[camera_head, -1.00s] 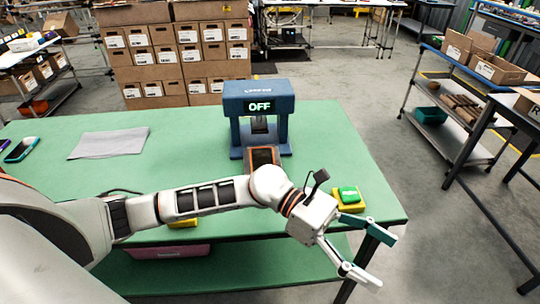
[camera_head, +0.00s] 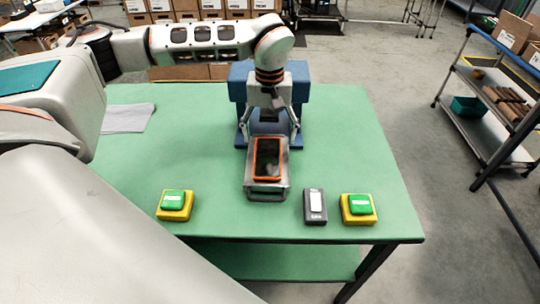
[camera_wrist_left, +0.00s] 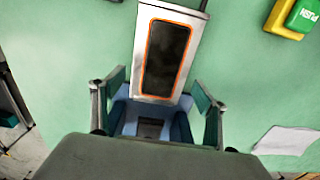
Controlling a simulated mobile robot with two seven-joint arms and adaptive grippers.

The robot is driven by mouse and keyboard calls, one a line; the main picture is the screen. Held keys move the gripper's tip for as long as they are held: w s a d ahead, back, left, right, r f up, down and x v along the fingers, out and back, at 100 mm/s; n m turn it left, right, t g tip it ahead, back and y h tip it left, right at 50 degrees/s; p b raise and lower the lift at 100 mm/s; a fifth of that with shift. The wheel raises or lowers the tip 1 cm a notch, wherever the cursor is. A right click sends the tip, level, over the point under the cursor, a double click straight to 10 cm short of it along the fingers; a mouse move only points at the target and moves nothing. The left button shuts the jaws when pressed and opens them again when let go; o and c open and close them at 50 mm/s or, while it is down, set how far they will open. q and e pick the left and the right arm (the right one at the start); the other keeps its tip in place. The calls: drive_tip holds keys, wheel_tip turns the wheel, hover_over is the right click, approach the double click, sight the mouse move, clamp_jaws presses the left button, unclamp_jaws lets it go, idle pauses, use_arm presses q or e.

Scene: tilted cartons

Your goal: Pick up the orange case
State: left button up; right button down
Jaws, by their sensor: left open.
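The orange case (camera_head: 267,159) is a flat, dark-faced rectangle with an orange rim. It lies on a grey metal holder (camera_head: 266,191) in front of the blue press (camera_head: 241,84) on the green table. The case also shows upper centre in the left wrist view (camera_wrist_left: 166,57), ahead of the fingers. My left gripper (camera_head: 268,132) is open, with its fingers spread at the press end of the holder. In the left wrist view the gripper (camera_wrist_left: 160,100) has nothing between its fingertips. My arm hides part of the press. My right gripper is not in view.
Two yellow boxes with green push buttons stand near the table's front edge, one left (camera_head: 174,205) and one right (camera_head: 358,209). A dark grey device (camera_head: 315,206) lies beside the right one. A grey cloth (camera_head: 127,118) lies at the left. The right side of the table is clear.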

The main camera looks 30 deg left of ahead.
sight(268, 156)
use_arm(q)
drive_tip(key=f, duration=0.6)
drive_tip(key=shift+s+a+f, duration=0.1)
drive_tip(key=shift+s+f, duration=0.1)
drive_tip(key=shift+s, duration=0.1)
drive_tip(key=c, duration=1.4)
